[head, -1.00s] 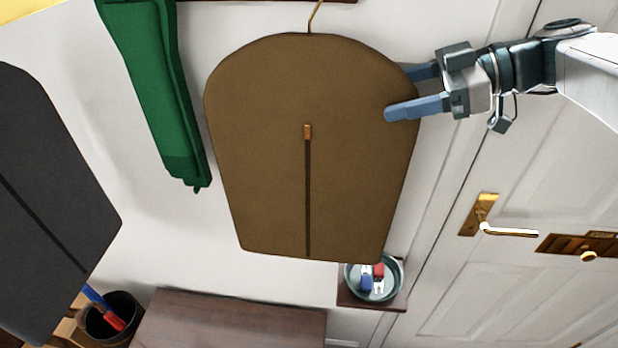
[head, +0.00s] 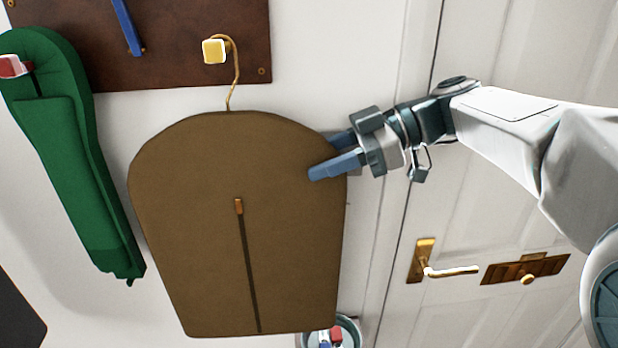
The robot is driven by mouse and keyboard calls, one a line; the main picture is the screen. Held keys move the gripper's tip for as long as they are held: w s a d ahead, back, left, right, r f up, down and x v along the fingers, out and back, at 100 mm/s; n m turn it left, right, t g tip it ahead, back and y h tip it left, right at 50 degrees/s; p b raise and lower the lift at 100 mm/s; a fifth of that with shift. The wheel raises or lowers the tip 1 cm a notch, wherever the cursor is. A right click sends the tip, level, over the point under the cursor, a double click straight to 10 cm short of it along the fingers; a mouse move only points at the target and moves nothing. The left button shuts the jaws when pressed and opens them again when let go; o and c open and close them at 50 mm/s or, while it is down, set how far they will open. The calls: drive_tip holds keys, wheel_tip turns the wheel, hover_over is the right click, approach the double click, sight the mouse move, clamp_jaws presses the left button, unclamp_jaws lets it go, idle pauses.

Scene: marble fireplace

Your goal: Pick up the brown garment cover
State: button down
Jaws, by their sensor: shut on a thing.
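The brown garment cover (head: 200,190) fills the middle of the head view. It has a dark zip with an orange pull down its front. Its brass hanger hook (head: 236,75) rises from the top and curls by a yellow peg (head: 215,50) on the wall rack; whether it still bears on the peg I cannot tell. My gripper (head: 328,160) is shut on the cover's upper right edge, with one blue finger in front and the other behind, partly hidden.
A green garment (head: 70,160) hangs left of the cover from the dark wooden rack (head: 170,65). A dark grey cover (head: 15,315) shows at lower left. A bowl (head: 345,328) is below the brown cover. A white door (head: 530,100) with a brass handle (head: 427,262) stands at right.

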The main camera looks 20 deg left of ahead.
sight(323, 141)
drive_tip(key=shift+r+b, duration=0.35)
drive_tip(key=shift+r, duration=1.05)
drive_tip(key=shift+w+d+r, duration=0.1)
drive_tip(key=shift+d, duration=0.1)
drive_tip(key=w+d, duration=0.4)
drive_tip(key=d, duration=0.4)
drive_tip(key=w+d+b, duration=0.1)
drive_tip(key=w+d, duration=0.2)
drive_tip(key=d, duration=0.4)
drive_tip(key=shift+w+d, duration=0.35)
drive_tip(key=shift+w, duration=0.05)
drive_tip(key=shift+s, duration=0.1)
